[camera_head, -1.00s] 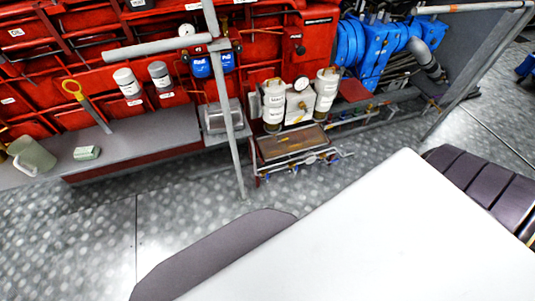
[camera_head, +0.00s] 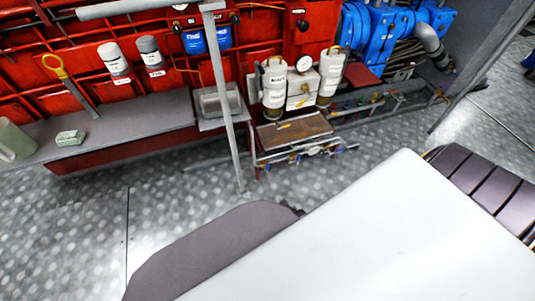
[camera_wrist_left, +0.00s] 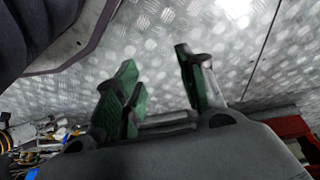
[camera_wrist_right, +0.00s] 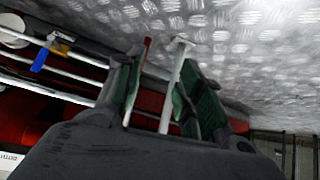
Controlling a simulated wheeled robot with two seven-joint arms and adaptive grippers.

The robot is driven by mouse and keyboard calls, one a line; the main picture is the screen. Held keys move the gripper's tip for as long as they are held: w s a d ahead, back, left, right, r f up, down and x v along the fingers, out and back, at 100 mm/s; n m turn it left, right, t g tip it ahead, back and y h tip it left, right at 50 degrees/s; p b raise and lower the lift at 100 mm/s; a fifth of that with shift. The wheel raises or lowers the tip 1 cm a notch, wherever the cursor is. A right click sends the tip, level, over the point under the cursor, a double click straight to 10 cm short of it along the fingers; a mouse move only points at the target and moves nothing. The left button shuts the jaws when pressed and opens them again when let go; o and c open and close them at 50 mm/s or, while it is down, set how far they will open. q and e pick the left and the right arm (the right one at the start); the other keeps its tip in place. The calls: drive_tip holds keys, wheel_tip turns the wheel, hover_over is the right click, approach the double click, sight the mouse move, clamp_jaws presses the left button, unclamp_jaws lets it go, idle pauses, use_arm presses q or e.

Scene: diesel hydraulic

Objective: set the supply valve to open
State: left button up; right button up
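I cannot pick out the supply valve for sure. Small valves with blue and yellow handles (camera_head: 330,148) sit on pipes at the front of the filter stand in the head view. In the right wrist view, a blue lever handle (camera_wrist_right: 41,58) sits on a light pipe at the upper left. My right gripper (camera_wrist_right: 160,75) has its green-padded fingers apart; a pale bar with a T-shaped end shows between them, whether in front or behind I cannot tell. My left gripper (camera_wrist_left: 155,75) is open and empty above the metal floor. I cannot make out either gripper in the head view.
A red engine (camera_head: 270,50) and blue pump parts (camera_head: 375,40) line the back. A grey ledge (camera_head: 150,122) holds a green block (camera_head: 70,138) and a jug (camera_head: 14,142). A grey post (camera_head: 222,95) stands before the filters (camera_head: 274,85). The floor (camera_head: 90,215) in front is clear.

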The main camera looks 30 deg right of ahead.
drive_tip(key=w+d+m+t+h+b, duration=0.1)
drive_tip(key=w+d+t+b, duration=0.2)
drive_tip(key=w+b, duration=0.3)
use_arm(q)
drive_tip(key=d+r+t+h+b, duration=0.1)
drive_tip(key=d+r+b, duration=0.1)
drive_tip(key=r, duration=1)
drive_tip(key=shift+w+d+r, duration=0.4)
drive_tip(key=shift+w+d, duration=0.05)
drive_tip(key=shift+d, duration=0.25)
use_arm(e)
drive_tip(key=m+t+h, duration=0.1)
drive_tip(key=m+t, duration=0.1)
approach(268, 167)
drive_tip(key=shift+a+r+v, duration=0.1)
drive_tip(key=shift+r+v, duration=0.05)
drive_tip(key=shift+v, duration=0.6)
drive_tip(key=shift+a+r+v, duration=0.1)
drive_tip(key=shift+v, duration=0.7)
drive_tip(key=shift+w, duration=0.15)
use_arm(q)
drive_tip(key=shift+f, duration=0.1)
use_arm(e)
drive_tip(key=shift+n, duration=0.3)
